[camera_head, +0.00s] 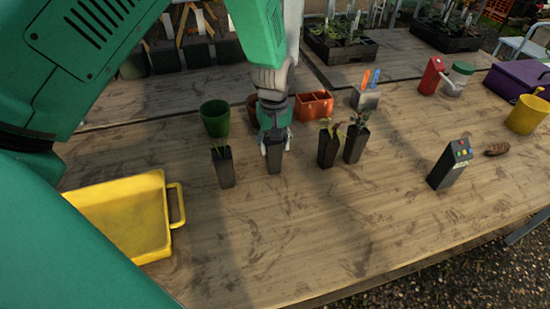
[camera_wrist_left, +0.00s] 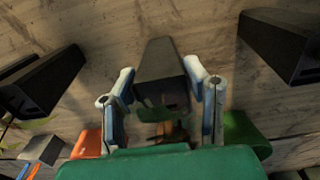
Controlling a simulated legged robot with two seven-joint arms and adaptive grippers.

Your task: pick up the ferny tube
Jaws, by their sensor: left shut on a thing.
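Several dark square tubes with small plants stand on the wooden table. My left gripper (camera_head: 275,143) points down with its fingers on either side of one dark tube (camera_head: 274,163), and it is shut on it. This tube also shows between the pale fingers in the left wrist view (camera_wrist_left: 160,62). Its plant is mostly hidden by the gripper, so I cannot tell how ferny it is. A tube with thin upright leaves (camera_head: 224,169) stands to its left. Two leafy tubes stand close together to its right, one nearer (camera_head: 327,150) and one behind (camera_head: 355,145). My right gripper is not in view.
A green pot (camera_head: 215,120) and an orange divided box (camera_head: 314,105) stand behind the tubes. A yellow tray (camera_head: 125,215) lies at the left. A dark box with coloured buttons (camera_head: 449,165) stands at the right. The table's front middle is clear.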

